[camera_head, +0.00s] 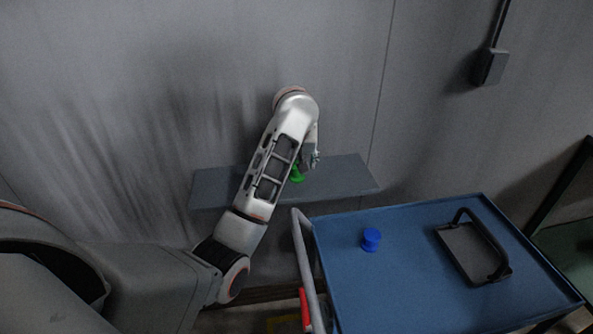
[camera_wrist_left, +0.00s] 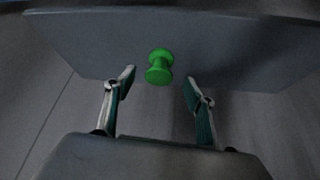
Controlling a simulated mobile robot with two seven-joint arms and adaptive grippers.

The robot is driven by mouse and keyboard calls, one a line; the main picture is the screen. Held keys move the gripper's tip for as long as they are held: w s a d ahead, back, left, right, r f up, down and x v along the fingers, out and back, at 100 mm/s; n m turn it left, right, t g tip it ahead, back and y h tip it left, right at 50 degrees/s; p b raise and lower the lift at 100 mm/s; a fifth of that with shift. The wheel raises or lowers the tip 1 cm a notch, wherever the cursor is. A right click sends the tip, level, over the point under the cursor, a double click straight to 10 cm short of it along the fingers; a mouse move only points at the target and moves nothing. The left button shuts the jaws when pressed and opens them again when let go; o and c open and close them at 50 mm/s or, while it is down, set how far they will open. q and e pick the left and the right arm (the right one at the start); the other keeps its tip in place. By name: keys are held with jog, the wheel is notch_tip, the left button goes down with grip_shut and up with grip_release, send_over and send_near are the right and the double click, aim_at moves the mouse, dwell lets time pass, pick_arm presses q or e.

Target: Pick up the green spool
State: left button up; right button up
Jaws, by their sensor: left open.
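The green spool (camera_wrist_left: 159,67) stands on a grey wall shelf (camera_wrist_left: 90,48) in the left wrist view. In the head view the green spool (camera_head: 297,174) is partly hidden by my left arm and gripper. My left gripper (camera_wrist_left: 158,82) is open, with its two fingers apart on either side of the spool's near end. No contact between the fingers and the spool shows. In the head view my left gripper (camera_head: 312,160) is over the grey shelf (camera_head: 345,177), close to the spool. My right gripper is not in view.
A blue cart (camera_head: 400,290) with a grey handle rail stands right of and in front of the shelf. On it are a blue spool (camera_head: 371,239) and a dark tray with a handle (camera_head: 468,252). A grey wall is behind the shelf.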

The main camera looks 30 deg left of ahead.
aim_at(295, 176)
pick_arm(q)
jog(key=shift+w+x, duration=0.15)
jog(key=shift+x, duration=1.2)
jog(key=shift+w+x, duration=0.15)
jog(key=shift+x, duration=1.2)
jog(key=shift+a+r, duration=0.1)
jog(key=shift+r, duration=0.15)
jog(key=c, duration=1.3)
